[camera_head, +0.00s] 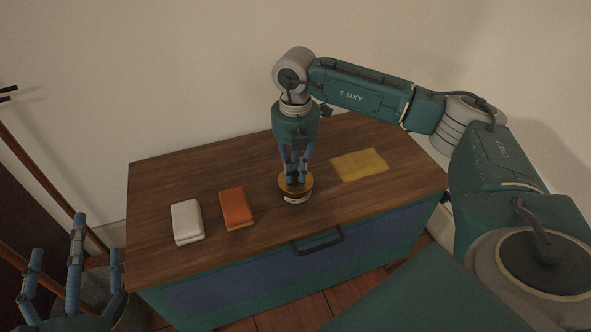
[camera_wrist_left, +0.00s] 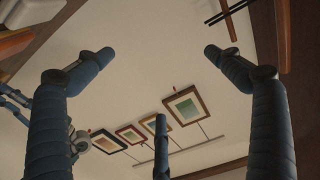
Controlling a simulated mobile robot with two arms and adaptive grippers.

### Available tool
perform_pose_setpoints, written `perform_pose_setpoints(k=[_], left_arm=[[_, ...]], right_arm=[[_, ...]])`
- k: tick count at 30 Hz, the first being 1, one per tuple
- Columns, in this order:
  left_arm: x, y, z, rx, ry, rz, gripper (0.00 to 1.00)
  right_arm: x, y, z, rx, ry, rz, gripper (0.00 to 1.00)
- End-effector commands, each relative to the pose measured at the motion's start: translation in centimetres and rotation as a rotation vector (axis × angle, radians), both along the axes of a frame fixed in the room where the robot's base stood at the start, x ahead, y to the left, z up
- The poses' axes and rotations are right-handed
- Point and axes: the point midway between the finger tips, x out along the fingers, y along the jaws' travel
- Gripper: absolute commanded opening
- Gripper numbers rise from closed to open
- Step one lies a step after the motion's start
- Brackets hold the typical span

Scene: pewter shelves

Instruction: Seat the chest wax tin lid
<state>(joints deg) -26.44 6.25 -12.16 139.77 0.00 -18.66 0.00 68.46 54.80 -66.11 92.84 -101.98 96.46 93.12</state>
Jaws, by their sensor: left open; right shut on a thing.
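The round wax tin (camera_head: 297,199), with a pale label, stands on the wooden top of the chest (camera_head: 160,186) near its front edge. A gold-brown lid (camera_head: 306,187) is at the top of the tin. My right gripper (camera_head: 295,181) points straight down from above and is shut on the lid. The fingers cover part of the lid, and I cannot tell whether it sits fully down. My left gripper (camera_head: 74,245) is at the lower left of the head view, off the chest, open and empty. In the left wrist view its fingers (camera_wrist_left: 157,52) stand wide apart with nothing between them.
An orange block (camera_head: 237,208) and a white block (camera_head: 187,221) lie left of the tin. A yellow cloth (camera_head: 360,164) lies flat to its right. A dark handle (camera_head: 317,240) sticks out from the chest front. Framed pictures (camera_wrist_left: 187,106) hang on the wall.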

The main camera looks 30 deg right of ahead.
Motion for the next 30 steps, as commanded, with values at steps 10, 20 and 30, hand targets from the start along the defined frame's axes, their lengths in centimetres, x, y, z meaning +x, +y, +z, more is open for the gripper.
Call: perform_pose_setpoints(k=[10, 20, 30], left_arm=[[-0.1, 0.1, -0.8, 0.008, 0.032, 0.002, 0.92], [-0.1, 0.2, -1.3, 0.013, 0.054, 0.004, 0.92], [-0.1, 0.2, -1.3, 0.013, 0.052, 0.004, 0.92]], right_arm=[[0.0, 0.0, 0.0, 0.0, 0.0, 0.0, 0.0], [0.0, 0.0, 0.0, 0.0, 0.0, 0.0, 0.0], [0.0, 0.0, 0.0, 0.0, 0.0, 0.0, 0.0]])
